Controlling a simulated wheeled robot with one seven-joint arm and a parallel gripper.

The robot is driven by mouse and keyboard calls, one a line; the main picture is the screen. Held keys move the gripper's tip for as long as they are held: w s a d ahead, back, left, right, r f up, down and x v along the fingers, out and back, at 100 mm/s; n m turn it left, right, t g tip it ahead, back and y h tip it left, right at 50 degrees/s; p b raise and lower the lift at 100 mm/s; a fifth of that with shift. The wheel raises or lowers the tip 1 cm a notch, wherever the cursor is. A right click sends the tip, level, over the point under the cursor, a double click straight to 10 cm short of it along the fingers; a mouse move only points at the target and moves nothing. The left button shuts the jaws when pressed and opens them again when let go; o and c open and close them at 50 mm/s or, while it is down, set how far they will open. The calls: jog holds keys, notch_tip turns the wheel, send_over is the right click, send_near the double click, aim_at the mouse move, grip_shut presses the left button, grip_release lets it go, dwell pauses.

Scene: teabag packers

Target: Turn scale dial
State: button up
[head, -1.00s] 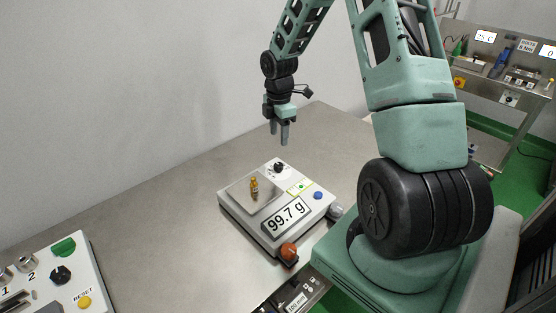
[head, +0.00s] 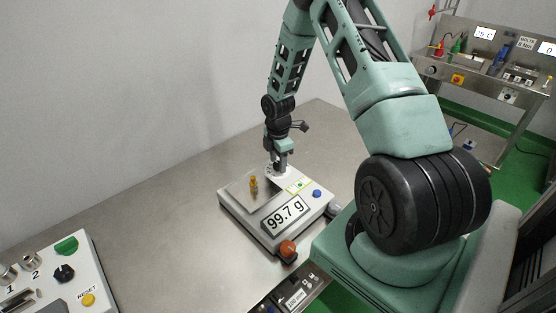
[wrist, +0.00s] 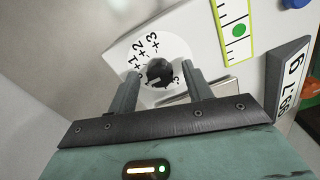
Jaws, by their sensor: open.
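The scale (head: 262,225) stands on the grey table, its display (head: 286,214) reading 99.7 g. Its black dial (wrist: 158,73) sits on a white disc (wrist: 172,47) marked with numbers such as +1, +2 and +3 in the wrist view. My gripper (head: 280,166) points down over the back corner of the scale, where it hides the dial in the head view. In the wrist view its two open fingers (wrist: 160,92) stand on either side of the dial, with gaps visible; I cannot tell whether they touch it.
A small amber object (head: 254,183) stands on the scale's metal plate. A blue button (head: 317,194) and an orange-red knob (head: 288,248) are on the scale's right and front. A control panel (head: 92,270) is at the lower left. Open table lies between them.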

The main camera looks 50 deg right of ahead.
jog(key=c, duration=1)
jog(key=shift+m, duration=0.4)
jog(key=m+b, duration=0.1)
jog(key=m, duration=0.3)
jog(key=m+b, duration=0.1)
jog(key=m, duration=0.5)
jog(key=m+b, duration=0.1)
jog(key=m, duration=0.9)
